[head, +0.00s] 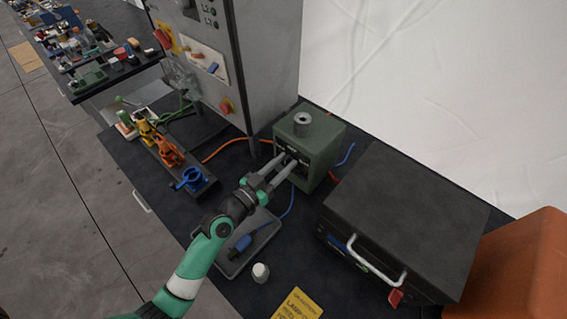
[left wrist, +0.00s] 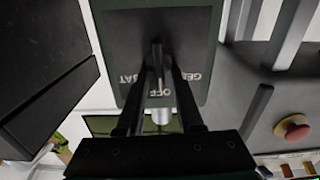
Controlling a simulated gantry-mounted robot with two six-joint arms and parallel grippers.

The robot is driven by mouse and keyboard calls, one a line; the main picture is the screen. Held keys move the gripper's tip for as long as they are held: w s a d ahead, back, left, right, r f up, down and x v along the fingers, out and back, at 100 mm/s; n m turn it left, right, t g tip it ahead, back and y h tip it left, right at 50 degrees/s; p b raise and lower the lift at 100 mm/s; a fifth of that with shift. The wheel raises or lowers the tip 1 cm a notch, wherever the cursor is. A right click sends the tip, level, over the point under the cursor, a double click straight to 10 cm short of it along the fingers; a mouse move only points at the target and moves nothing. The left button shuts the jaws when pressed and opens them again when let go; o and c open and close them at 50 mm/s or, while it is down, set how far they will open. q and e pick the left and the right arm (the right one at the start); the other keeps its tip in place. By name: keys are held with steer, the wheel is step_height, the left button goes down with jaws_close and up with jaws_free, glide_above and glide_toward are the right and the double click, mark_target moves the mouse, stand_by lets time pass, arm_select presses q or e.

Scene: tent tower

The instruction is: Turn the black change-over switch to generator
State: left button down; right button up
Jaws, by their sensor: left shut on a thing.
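The green switch box (head: 328,150) stands on the black bench below the grey cabinet. In the left wrist view its dark front plate (left wrist: 190,30) carries the labels GEN, OFF and BAT. The black change-over switch lever (left wrist: 157,52) is between my left fingertips and looks in line with OFF. My left gripper (head: 283,166) is at the front of the box, shut on the lever; it also shows in the left wrist view (left wrist: 157,68). The fingers partly hide the lever and plate in the head view. My right gripper is not in view.
A large black case (head: 405,215) with a white handle stands right of the box. A grey tray (head: 262,240) with a blue connector lies under my left arm, near a white cup (head: 261,272). Coloured clamps stand at left. A red button (left wrist: 293,128) is on the cabinet.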

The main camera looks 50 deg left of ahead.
arm_select(q)
steer(key=n, duration=0.3)
steer(key=a+n, duration=0.1)
steer(key=n, duration=0.3)
steer(key=f+n+p, duration=0.1)
steer(key=n, duration=0.3)
steer(key=shift+s+a, duration=0.1)
steer(key=shift+a, duration=0.05)
steer(key=shift+n, duration=0.3)
steer(key=c, duration=0.9)
jaws_free()
steer(key=s, duration=0.3)
steer(key=s+b, duration=0.1)
steer(key=s, duration=0.3)
steer(key=s+d, duration=0.1)
steer(key=s, duration=0.3)
steer(key=shift+s, duration=0.25)
steer(key=shift+d, duration=0.1)
